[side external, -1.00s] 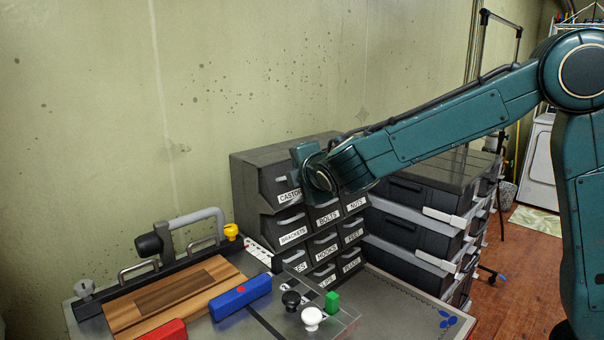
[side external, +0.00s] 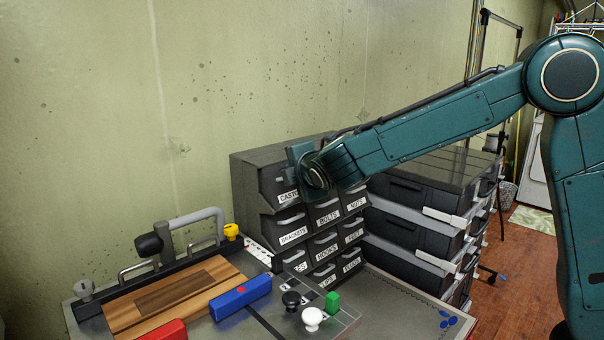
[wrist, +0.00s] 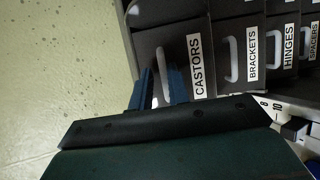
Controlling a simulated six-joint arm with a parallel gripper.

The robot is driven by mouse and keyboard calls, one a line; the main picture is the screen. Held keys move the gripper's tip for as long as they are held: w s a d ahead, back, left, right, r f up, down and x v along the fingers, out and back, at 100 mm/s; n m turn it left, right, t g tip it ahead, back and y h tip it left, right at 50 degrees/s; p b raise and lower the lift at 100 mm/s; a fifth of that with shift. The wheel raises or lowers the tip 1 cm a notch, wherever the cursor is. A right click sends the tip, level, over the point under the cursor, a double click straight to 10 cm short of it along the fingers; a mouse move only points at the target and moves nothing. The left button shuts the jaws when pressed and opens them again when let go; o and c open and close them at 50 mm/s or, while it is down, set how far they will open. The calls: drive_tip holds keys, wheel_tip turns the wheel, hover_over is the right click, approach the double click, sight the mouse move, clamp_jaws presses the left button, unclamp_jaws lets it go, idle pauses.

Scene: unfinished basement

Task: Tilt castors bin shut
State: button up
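The castors bin (side external: 268,186) is the top-left bin of the grey bin cabinet (side external: 243,185). Its label (wrist: 201,65) reads CASTORS in the wrist view, and its pale handle (wrist: 163,68) shows there too. In the side view my wrist hides part of the bin front and the fingertips.
Brackets bin (side external: 291,224) is just below, bolts bin (side external: 327,214) to its right. Dark drawers (side external: 403,228) stand right of the cabinet. The wall is behind.

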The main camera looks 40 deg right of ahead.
drive_tip(key=shift+o, duration=0.4)
drive_tip(key=shift+w+a+r+t, duration=0.15)
drive_tip(key=shift+r, duration=0.35)
drive_tip(key=shift+w+a+r+t, duration=0.1)
drive_tip(key=shift+r+t, duration=0.05)
drive_tip(key=shift+r, duration=0.35)
drive_tip(key=shift+s+a+r, duration=0.2)
drive_tip(key=shift+s, duration=0.2)
drive_tip(key=v, duration=1.2)
drive_tip(key=shift+s+f, duration=0.3)
drive_tip(key=shift+s, duration=0.05)
drive_tip(key=shift+d, duration=0.1)
drive_tip(key=s+d+f+m+g+y, duration=0.2)
drive_tip(key=s+m, duration=0.3)
drive_tip(key=s, duration=0.3)
drive_tip(key=s+d+f+m+g+y, duration=0.2)
drive_tip(key=s+f+m+g, duration=0.1)
drive_tip(key=s, duration=0.6)
drive_tip(key=s+d+f+m+g+y, duration=0.1)
drive_tip(key=s+d+f+m+g, duration=0.1)
drive_tip(key=s+m, duration=0.5)
drive_tip(key=shift+s+d+f+g+y, duration=0.35)
drive_tip(key=shift+s+d+f, duration=0.2)
drive_tip(key=shift+s+f, duration=0.3)
